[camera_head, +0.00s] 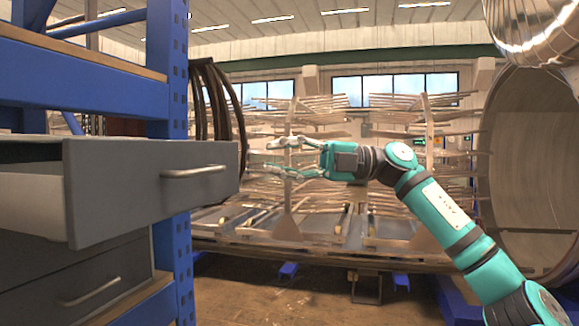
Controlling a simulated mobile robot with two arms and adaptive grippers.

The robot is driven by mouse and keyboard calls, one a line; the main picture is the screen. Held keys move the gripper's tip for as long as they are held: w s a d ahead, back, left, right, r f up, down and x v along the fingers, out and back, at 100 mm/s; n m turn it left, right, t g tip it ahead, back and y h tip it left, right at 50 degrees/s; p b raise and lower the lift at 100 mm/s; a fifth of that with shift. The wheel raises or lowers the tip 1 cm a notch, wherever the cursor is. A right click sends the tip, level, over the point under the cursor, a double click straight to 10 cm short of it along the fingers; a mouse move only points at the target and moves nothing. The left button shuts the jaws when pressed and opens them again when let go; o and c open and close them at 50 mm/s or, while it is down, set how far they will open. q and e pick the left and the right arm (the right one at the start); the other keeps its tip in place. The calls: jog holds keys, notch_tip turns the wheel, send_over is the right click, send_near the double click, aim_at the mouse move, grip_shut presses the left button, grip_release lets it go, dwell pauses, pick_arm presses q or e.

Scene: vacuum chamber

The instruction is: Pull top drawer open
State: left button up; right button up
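The top drawer (105,190) is grey and stands pulled out from its cabinet at the left, with its white inner side showing. Its silver handle (194,172) is on the front face. A lower drawer (65,285) beneath it sits further back and looks shut. My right gripper (268,157) is open and empty, its fingers pointing left. In the picture it is just right of the drawer front, apart from the handle. My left gripper is not in view.
A blue shelf frame (170,70) with wooden boards stands around the drawers. Behind are metal racks (400,165) and a large round chamber opening (530,170) at the right. Brown floor (260,300) shows free at bottom centre.

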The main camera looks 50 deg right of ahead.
jog(key=shift+b+v, duration=0.3)
jog(key=shift+v, duration=0.45)
jog(key=shift+f, duration=0.1)
